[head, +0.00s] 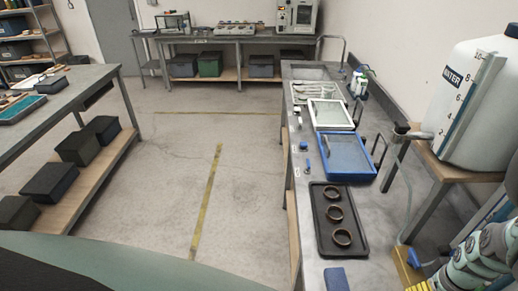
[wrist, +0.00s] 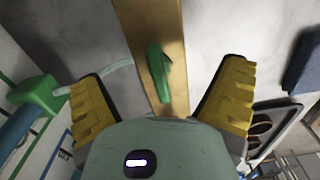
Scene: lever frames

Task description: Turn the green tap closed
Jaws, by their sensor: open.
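The green tap handle (wrist: 158,70) shows in the wrist view as a short lever in front of a yellow-brown board (wrist: 172,20). My gripper (wrist: 163,88) is open, with one yellow-padded finger to the left of the handle and one to the right. There is a visible gap on both sides, and neither finger appears to touch it. A green fitting (wrist: 36,96) with a teal pipe lies left of the left finger.
In the head view, a bench holds a black tray (head: 326,248) with three rings, a blue tray (head: 334,172) and a blue block (head: 336,279). A white water tank (head: 462,95) stands on the right. The floor in the middle is clear.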

